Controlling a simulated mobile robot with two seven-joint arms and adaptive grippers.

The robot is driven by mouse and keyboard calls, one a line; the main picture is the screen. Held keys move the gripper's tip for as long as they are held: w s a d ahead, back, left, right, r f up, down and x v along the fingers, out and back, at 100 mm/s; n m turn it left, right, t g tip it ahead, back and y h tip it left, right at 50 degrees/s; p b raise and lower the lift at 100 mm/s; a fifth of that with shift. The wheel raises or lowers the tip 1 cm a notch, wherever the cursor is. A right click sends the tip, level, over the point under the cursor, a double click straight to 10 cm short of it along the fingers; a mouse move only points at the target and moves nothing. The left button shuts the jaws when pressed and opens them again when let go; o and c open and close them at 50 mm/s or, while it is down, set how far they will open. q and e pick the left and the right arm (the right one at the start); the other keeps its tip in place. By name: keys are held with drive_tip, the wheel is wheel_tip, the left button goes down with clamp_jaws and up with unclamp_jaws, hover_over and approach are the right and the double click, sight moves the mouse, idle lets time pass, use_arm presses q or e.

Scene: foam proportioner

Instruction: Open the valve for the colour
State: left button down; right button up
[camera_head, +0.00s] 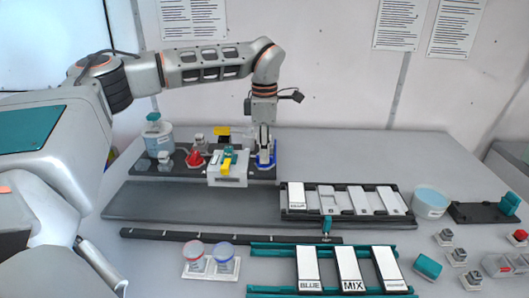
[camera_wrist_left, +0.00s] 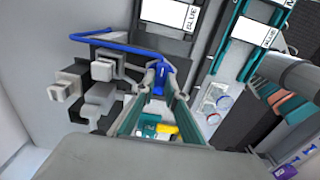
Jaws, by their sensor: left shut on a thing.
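My left gripper (camera_head: 264,150) points down at the right end of a dark base plate (camera_head: 165,169) at the back of the table. It is shut on a blue part (camera_head: 272,158), which looks like a valve handle; the fingers partly hide it. In the left wrist view the blue part (camera_wrist_left: 158,80) sits between the fingertips. Beside it stands a white block (camera_head: 228,181) with a yellow lever (camera_head: 226,164) and a teal one (camera_head: 233,157). A red cone-shaped part (camera_head: 195,159) and a white container with a teal cap (camera_head: 158,138) stand further left. My right gripper is not in view.
A black rack (camera_head: 284,212) with pale slats is right of the base. A teal rack (camera_head: 262,248) carries cards marked BLUE and MIX. Two small cups (camera_head: 208,262), a pale tub (camera_head: 431,201) and several small switches (camera_head: 445,237) stand around. A long dark bar (camera_head: 200,236) crosses the front.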

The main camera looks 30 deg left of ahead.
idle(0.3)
use_arm(q)
drive_tip(key=c, duration=2)
unclamp_jaws()
drive_tip(key=shift+c, duration=0.2)
drive_tip(key=shift+r, duration=0.1)
wheel_tip(320, 180, up, 12)
